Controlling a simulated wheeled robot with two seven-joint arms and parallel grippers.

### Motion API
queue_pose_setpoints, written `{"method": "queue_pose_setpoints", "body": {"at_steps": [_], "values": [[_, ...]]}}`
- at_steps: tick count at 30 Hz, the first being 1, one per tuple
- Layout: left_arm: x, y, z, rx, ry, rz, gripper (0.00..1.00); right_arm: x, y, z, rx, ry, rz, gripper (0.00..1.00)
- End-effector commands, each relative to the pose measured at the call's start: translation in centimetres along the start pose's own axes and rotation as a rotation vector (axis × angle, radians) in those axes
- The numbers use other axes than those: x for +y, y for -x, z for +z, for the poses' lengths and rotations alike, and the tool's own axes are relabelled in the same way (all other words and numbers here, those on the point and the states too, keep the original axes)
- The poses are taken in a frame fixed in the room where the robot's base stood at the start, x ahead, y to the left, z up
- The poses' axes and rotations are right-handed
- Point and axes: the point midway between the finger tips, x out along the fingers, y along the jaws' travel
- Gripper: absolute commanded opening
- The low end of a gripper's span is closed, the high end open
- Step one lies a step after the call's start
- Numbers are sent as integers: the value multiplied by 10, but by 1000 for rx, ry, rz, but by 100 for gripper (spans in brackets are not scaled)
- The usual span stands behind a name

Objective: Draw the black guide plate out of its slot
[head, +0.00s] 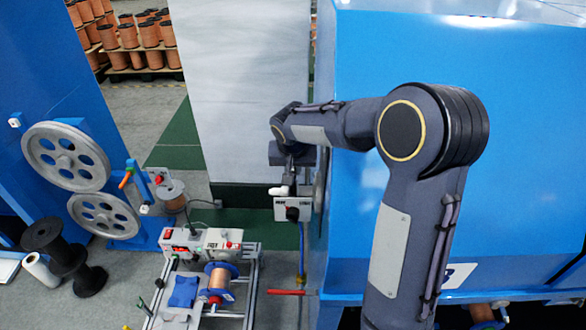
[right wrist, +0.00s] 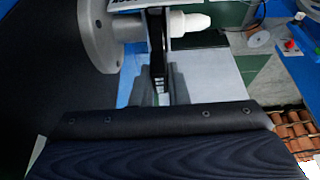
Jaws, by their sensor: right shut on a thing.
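The handle sticks out sideways from a grey round disc (right wrist: 97,42). In the head view the handle's white end (head: 277,191) shows just left of my right gripper (head: 290,186). My left gripper is not in view.
A control box with a black knob (head: 292,213) sits just below my right gripper. The large blue machine (head: 400,45) fills the right. A bench frame with a copper spool (head: 218,281) stands below. Grey pulleys (head: 66,157) are on the left.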

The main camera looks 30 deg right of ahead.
Motion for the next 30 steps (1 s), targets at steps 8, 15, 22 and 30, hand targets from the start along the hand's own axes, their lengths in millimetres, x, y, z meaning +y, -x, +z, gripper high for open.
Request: {"method": "queue_pose_setpoints", "body": {"at_steps": [8, 15, 22, 30], "values": [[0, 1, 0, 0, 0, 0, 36, 0, 2, -1, 0, 0, 0, 0], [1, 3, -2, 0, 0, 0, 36, 0, 5, -2, 1, 0, 0, 0], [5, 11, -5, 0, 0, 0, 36, 0, 18, -8, 1, 0, 0, 0], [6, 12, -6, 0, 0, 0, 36, 0, 22, -9, 0, 0, 0, 0]]}}
